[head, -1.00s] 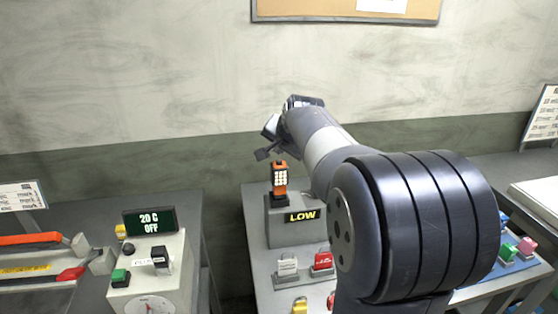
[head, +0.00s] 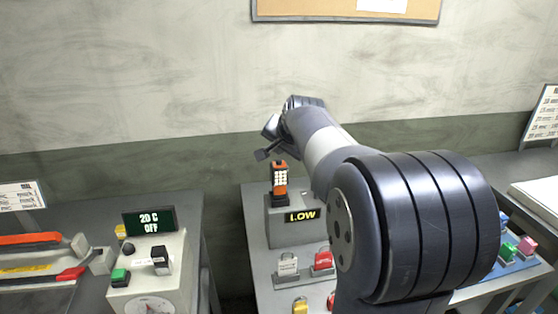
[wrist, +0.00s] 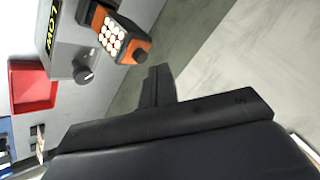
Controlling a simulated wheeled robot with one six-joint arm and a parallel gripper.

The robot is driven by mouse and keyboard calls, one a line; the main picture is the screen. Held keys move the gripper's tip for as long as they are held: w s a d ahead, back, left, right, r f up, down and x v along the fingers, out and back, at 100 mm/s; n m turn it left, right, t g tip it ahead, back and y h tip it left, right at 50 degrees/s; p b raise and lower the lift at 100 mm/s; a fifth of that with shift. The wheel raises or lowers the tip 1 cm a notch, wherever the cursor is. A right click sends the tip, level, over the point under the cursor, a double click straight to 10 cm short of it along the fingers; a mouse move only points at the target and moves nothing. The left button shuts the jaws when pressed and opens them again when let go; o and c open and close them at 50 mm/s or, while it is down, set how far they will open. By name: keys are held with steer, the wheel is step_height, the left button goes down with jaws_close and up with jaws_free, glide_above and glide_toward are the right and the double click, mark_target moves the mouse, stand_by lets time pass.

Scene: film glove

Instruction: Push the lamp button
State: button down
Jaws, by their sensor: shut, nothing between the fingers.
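The lamp is an orange block with rows of lit white dots (head: 280,178). It stands upright on a grey box (head: 285,232) whose display (head: 302,215) reads LOW. The wrist view shows the lamp (wrist: 128,40) at upper left, tilted by the camera angle. A dark round knob (wrist: 84,75) sits on the grey box beside the display. I cannot make out for certain which part is the lamp button. My gripper (head: 262,154) is just above the lamp in the head view, apart from it.
A red tray (wrist: 32,86) lies beside the box in the wrist view. Padlock-like pieces, one white (head: 288,265) and one red (head: 323,261), stand in front of the box. My arm covers the table's right part.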

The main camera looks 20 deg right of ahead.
steer(key=shift+f, duration=0.4)
steer(key=shift+f+b, duration=0.4)
steer(key=shift+b, duration=0.15)
steer(key=shift+r, duration=0.1)
stand_by(0.4)
steer(key=shift+r+p, duration=0.8)
step_height(320, 180, up, 6)
steer(key=p, duration=0.4)
steer(key=shift+p, duration=0.4)
stand_by(0.8)
